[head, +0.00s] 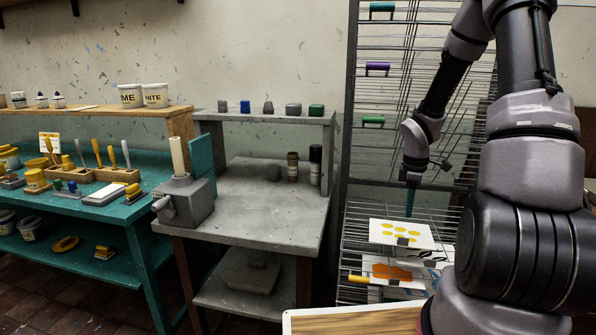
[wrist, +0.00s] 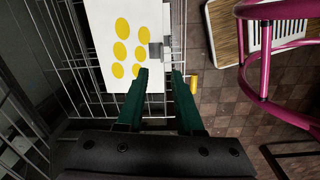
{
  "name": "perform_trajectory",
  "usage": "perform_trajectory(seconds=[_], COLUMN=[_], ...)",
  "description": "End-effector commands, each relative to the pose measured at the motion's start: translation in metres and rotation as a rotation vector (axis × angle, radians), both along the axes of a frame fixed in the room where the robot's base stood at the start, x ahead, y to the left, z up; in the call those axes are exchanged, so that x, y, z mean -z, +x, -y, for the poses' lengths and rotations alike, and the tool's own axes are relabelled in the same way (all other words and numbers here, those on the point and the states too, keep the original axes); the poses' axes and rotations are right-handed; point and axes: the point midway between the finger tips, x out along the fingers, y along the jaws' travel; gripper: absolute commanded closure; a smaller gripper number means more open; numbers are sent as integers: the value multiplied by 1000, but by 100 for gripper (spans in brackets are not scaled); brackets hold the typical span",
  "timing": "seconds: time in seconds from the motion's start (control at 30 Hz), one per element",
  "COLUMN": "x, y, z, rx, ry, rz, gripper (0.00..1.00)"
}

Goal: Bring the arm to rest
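My gripper (head: 411,203) points down over the wire drying rack (head: 352,228) in the head view. Its two green fingers (wrist: 160,74) stand apart in the wrist view, with nothing between them. A white sheet with yellow spots (head: 388,226) lies on a rack shelf just below the gripper. It also shows in the wrist view (wrist: 107,45), with a small grey block (wrist: 155,50) at its edge beyond the fingertips. My arm is bent and reaches down in front of the rack. Whether the fingertips touch the sheet is hard to tell.
A sheet with an orange shape (head: 390,271) lies on a lower shelf. A yellow handle (head: 358,279) sticks out there. A grey bench (head: 260,210) stands left of the rack. A pink-framed piece of furniture (wrist: 265,80) and a wooden top (wrist: 222,35) stand right in the wrist view.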

Motion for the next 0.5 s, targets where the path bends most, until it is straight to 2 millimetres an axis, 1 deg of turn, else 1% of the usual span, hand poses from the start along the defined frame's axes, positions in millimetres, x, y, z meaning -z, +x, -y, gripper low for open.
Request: perform_trajectory(seconds=[0.03,0.07,0.1,0.17,0.2,0.27,0.3,0.37,0.4,0.47,0.5], x=[-24,-38,-57,-85,-103,-129,-146,-170,-185,-206,-220], y=[-1,-2,-5,-11,-16,-25,-32,-42,-50,-63,-73], z=[-3,-5,-7,-13,-17,-24,-29,-38,-43,-52,-59], rx=[55,97,162,259,324,421,485,581,644,737,800], ry=[-19,-28,-36,-41,-41,-32,-23,0,18,55,84], rz=[28,45,66,104,129,167,194,232,258,294,316], gripper=[64,64,64,64,64,64,64,64,64,64,64])
